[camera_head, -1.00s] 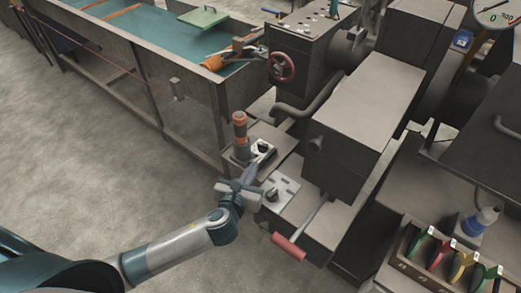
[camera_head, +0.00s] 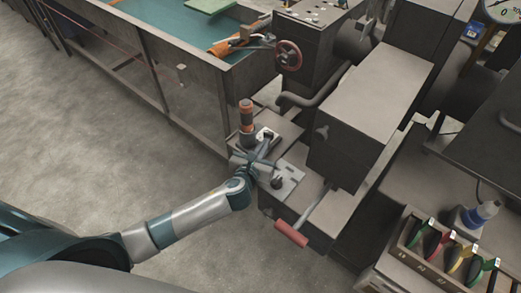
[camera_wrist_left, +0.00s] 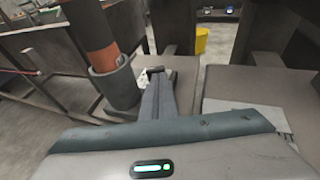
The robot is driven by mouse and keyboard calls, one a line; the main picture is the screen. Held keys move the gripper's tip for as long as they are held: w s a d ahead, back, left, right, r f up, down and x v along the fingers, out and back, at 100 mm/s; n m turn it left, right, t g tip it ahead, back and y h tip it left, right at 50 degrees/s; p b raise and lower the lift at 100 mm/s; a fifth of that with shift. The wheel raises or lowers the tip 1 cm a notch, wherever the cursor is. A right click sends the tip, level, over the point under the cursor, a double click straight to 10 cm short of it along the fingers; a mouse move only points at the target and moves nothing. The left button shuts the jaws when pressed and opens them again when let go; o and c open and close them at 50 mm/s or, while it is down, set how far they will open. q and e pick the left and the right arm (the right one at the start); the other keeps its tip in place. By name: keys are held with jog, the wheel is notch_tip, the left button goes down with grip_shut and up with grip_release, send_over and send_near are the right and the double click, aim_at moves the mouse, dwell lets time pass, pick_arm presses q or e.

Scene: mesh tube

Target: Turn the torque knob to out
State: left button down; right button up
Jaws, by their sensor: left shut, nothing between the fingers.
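Two dark knobs sit on pale plates on the machine's low boxes. The far knob (camera_head: 267,133) is partly covered by my gripper; the near knob (camera_head: 277,182) stands clear beside it. I cannot read labels to tell which is the torque knob. My left gripper (camera_head: 265,146) is shut and empty, its fingertips at the far knob; contact cannot be told. In the left wrist view the shut fingers (camera_wrist_left: 160,82) point at the far plate (camera_wrist_left: 144,77), and they hide most of the knob. My right gripper is not in view.
An orange-and-grey signal post (camera_head: 246,118) stands just left of the far knob. A red-handled lever (camera_head: 291,233) sticks out in front. A red handwheel (camera_head: 288,55) is farther back. A rack of coloured items (camera_head: 438,255) is at lower right. Open floor lies left.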

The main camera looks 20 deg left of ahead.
aim_at(270, 135)
pick_arm(q)
jog(key=shift+x, duration=1)
jog(key=shift+w, duration=0.3)
jog(key=shift+w+f, duration=0.15)
jog(key=shift+w, duration=0.1)
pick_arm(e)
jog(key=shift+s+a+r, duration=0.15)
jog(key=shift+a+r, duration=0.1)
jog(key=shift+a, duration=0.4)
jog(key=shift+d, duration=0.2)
pick_arm(q)
jog(key=shift+w, duration=0.15)
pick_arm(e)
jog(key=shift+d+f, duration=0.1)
